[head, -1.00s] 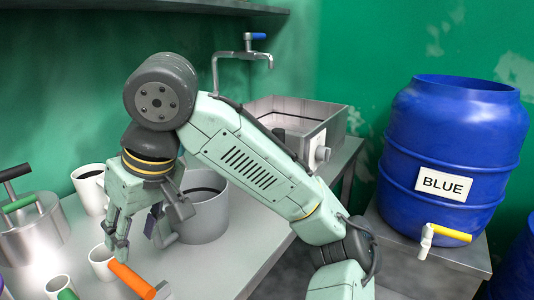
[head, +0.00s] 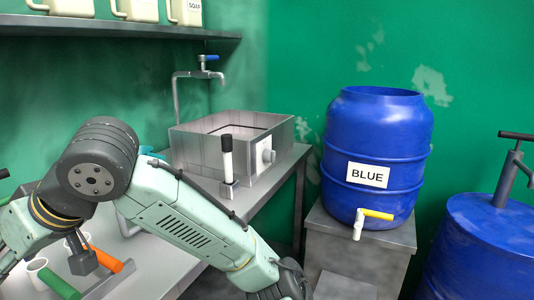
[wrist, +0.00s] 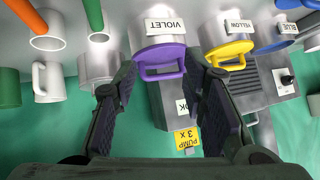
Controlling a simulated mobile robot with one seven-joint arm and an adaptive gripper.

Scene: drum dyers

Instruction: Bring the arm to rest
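My gripper (wrist: 162,68) shows in the wrist view with its two dark fingers apart and nothing between them. Beyond the fingertips is a violet-labelled container (wrist: 158,28) with a purple handle; I cannot tell the distance. In the head view my arm crosses the lower left, its elbow raised above the bench (head: 205,258). The gripper itself is outside that view, past the left edge.
A metal sink (head: 205,152) and tap stand at the bench's far end. A blue barrel (head: 375,150) sits on a grey stand to the right. Another blue drum (head: 490,250) has a pump. A yellow-labelled container (wrist: 228,30) and white mug (wrist: 47,80) show in the wrist view.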

